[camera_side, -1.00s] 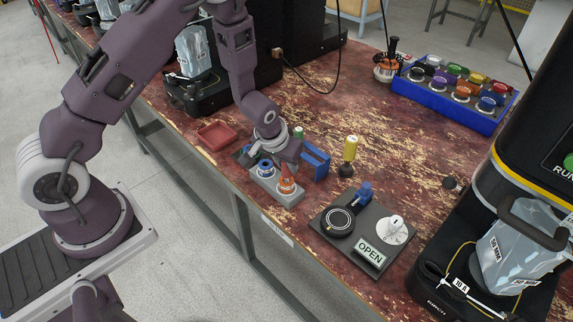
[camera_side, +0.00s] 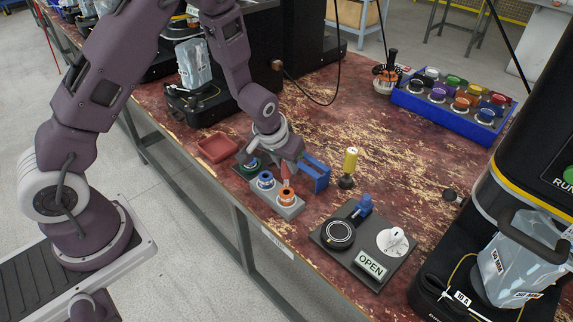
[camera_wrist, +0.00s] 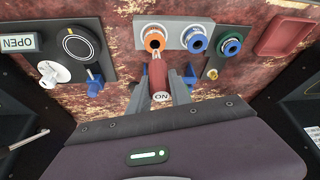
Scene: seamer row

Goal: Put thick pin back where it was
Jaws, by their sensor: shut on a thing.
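My gripper (camera_wrist: 160,88) is shut on a red pin (camera_wrist: 160,78) with a white label reading "NO". In the side view, the red pin (camera_side: 286,171) shows below my gripper, behind the orange-ringed socket (camera_side: 286,195). In the wrist view, its tip points toward the orange ring (camera_wrist: 154,39) but looks apart from it. The orange and blue (camera_side: 265,180) rings sit on a grey block (camera_side: 290,211). A blue holder (camera_side: 318,178) stands just right of my gripper, partly hidden by it. Whether the pin touches the holder is unclear.
A yellow-topped pin (camera_side: 350,162) stands right of the blue holder. An OPEN panel (camera_side: 330,255) with dials lies in front. A red tray (camera_side: 217,149) is at left. A blue crate (camera_side: 455,121) of colored caps is at the back right. Bare table lies between.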

